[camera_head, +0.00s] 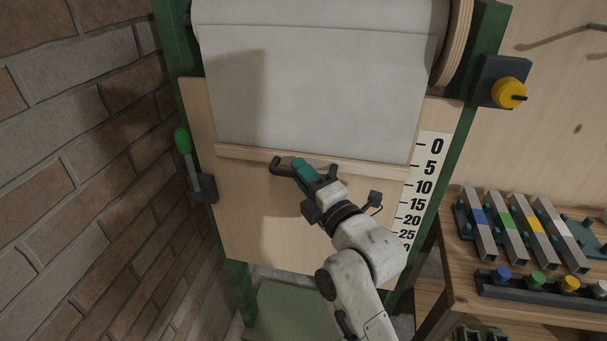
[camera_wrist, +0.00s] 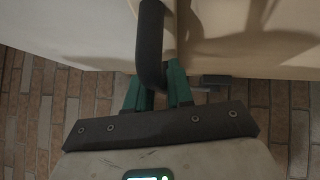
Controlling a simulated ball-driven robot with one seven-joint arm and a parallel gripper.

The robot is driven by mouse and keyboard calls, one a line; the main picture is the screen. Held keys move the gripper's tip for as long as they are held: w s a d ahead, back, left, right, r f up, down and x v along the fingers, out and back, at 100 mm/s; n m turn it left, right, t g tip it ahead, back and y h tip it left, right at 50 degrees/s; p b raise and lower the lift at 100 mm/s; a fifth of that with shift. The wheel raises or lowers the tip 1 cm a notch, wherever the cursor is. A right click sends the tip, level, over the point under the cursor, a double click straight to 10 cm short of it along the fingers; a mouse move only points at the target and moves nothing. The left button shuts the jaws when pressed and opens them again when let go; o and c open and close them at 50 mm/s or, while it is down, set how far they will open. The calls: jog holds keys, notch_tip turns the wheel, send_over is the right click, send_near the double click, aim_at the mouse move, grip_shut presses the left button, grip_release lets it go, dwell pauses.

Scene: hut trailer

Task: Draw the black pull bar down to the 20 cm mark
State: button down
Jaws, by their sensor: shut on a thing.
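The black pull bar (camera_head: 278,164) is fixed to a wooden batten (camera_head: 240,153) at the lower edge of a grey sheet. My gripper (camera_head: 303,174), with teal fingers, is shut on the bar near its middle; the fingers hide part of it. In the wrist view the dark bar (camera_wrist: 150,40) runs down between the teal fingers of my gripper (camera_wrist: 158,88). A white scale (camera_head: 424,185) with black numbers stands right of the sheet. The batten's right end is near the 5 mark, well above the 20 mark.
A green-handled lever (camera_head: 185,147) is on the frame's left side, near a brick wall (camera_head: 80,150). A yellow knob (camera_head: 507,93) is at upper right. A wooden bench (camera_head: 470,270) with metal bars and coloured knobs stands at right. The board below the bar is clear.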

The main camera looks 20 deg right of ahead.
jog(key=shift+f, duration=0.15)
notch_tip(320, 180, down, 15)
jog(key=b, duration=1.6)
jog(key=c, duration=1.1)
grip_release()
jog(key=b+v, duration=0.1)
jog(key=v, duration=0.9)
jog(key=shift+s, duration=0.45)
